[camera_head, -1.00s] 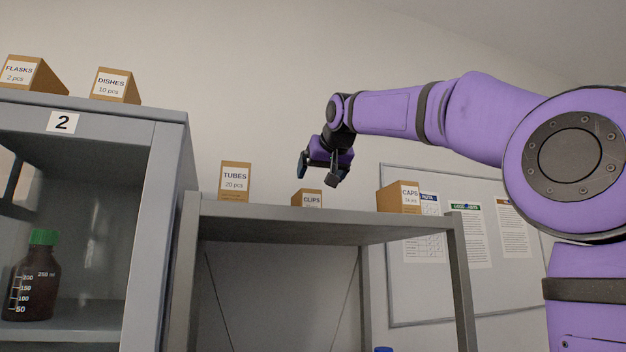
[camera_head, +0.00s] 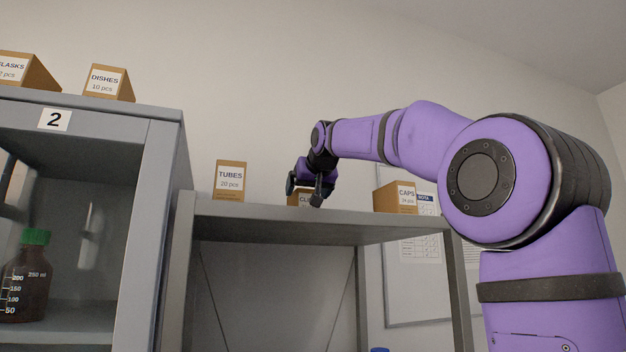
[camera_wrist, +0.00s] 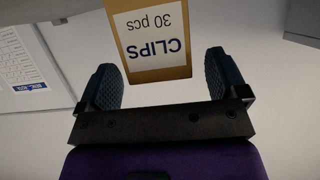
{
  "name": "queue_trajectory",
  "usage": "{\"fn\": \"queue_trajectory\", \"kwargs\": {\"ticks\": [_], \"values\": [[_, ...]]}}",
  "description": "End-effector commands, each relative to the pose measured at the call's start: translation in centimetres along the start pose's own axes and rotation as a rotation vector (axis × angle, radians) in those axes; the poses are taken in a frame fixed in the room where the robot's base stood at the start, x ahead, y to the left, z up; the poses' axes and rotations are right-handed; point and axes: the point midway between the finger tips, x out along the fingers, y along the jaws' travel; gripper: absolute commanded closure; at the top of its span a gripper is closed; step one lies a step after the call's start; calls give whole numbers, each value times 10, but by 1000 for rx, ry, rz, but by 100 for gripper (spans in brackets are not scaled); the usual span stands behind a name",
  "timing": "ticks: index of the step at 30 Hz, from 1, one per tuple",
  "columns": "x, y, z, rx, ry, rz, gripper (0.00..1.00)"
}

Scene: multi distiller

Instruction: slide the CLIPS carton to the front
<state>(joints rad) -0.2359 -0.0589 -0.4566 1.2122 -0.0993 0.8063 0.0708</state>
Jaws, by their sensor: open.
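The CLIPS carton (camera_head: 295,199) is a small brown box with a white label on the top of the grey shelf (camera_head: 330,222). In the head view my gripper hides much of it. In the wrist view the CLIPS carton (camera_wrist: 150,70) shows upside down, its label reading 30 pcs, just beyond the fingertips. My gripper (camera_head: 304,192) is at the shelf top, in front of the carton. In the wrist view my gripper (camera_wrist: 162,82) is open, with its two dark fingers either side of the carton's near end. I cannot tell whether they touch it.
The TUBES carton (camera_head: 229,182) stands to the left on the same shelf and the CAPS carton (camera_head: 395,198) to the right. A taller grey cabinet (camera_head: 150,110) marked 2 stands at the left, with the DISHES carton (camera_head: 108,84) on top. Shelf between cartons is clear.

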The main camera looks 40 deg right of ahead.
Motion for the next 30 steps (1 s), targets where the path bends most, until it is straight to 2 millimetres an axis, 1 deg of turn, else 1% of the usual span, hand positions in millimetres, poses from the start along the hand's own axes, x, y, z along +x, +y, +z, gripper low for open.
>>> {"fn": "queue_trajectory", "kwargs": {"ticks": [1,3,9,20,21,23,24,26,27,28,30], "values": [[8,0,0,0,-2,2,8],[18,0,0,-1,-1,2,8],[34,0,0,-1,0,1,8],[37,0,0,0,0,0,8],[37,0,0,0,0,0,11],[37,0,0,0,0,0,25],[37,0,0,0,0,0,34],[37,0,0,0,0,0,48],[37,0,0,0,0,0,57],[37,0,0,0,0,0,64],[37,0,0,0,0,0,64]]}}
